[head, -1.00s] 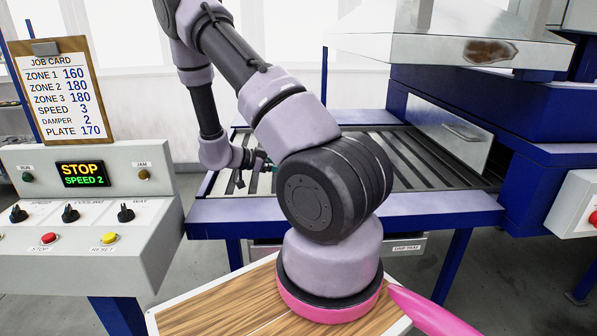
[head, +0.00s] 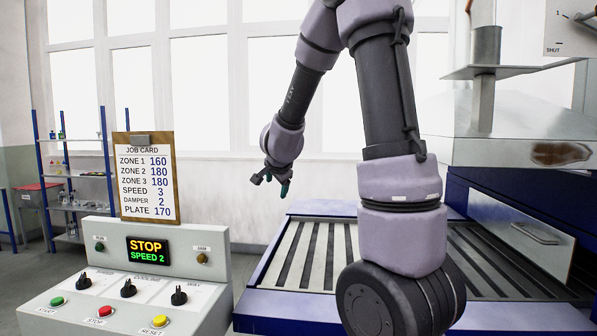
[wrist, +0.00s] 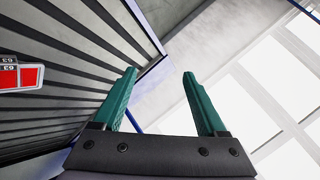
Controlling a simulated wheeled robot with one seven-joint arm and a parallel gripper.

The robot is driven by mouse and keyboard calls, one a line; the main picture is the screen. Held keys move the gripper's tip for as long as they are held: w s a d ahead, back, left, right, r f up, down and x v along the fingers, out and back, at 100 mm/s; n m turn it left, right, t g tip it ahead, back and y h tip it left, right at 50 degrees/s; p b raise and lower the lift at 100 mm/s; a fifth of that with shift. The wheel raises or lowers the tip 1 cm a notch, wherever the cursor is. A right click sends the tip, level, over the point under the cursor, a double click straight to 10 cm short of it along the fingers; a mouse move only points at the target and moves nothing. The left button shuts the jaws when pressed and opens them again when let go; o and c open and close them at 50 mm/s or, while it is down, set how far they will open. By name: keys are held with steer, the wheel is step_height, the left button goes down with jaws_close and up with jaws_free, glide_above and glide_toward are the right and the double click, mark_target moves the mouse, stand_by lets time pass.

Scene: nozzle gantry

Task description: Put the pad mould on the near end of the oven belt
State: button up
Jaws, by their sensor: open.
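The oven belt (head: 318,258) is a slatted bed in a blue frame, running right towards the oven. My gripper (head: 271,183) is above its left end in the head view, clear of the slats. In the wrist view my gripper (wrist: 160,72) shows two green fingers, apart, with nothing between them. A red piece with a white edge and a dark label marked 63 (wrist: 22,77) lies on the slats at the left of the wrist view, cut off by the frame. It may be the pad mould; I cannot tell. My arm hides part of the belt in the head view.
A control console (head: 125,285) stands left of the belt; its display reads STOP, SPEED 2. A job card (head: 147,178) stands above it. A metal hood (head: 510,125) and the blue oven body are at the right. The visible left part of the belt is clear.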

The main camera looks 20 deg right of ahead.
steer(key=s+a+r+n+t+y, duration=0.1)
steer(key=s+a+r+n+y, duration=0.4)
steer(key=r, duration=0.3)
steer(key=s+r+n+g, duration=0.1)
steer(key=s+n+g, duration=0.2)
steer(key=s, duration=2.2)
steer(key=shift+a+r+n+g, duration=0.35)
steer(key=shift+a+n+g, duration=0.1)
steer(key=shift+n, duration=0.45)
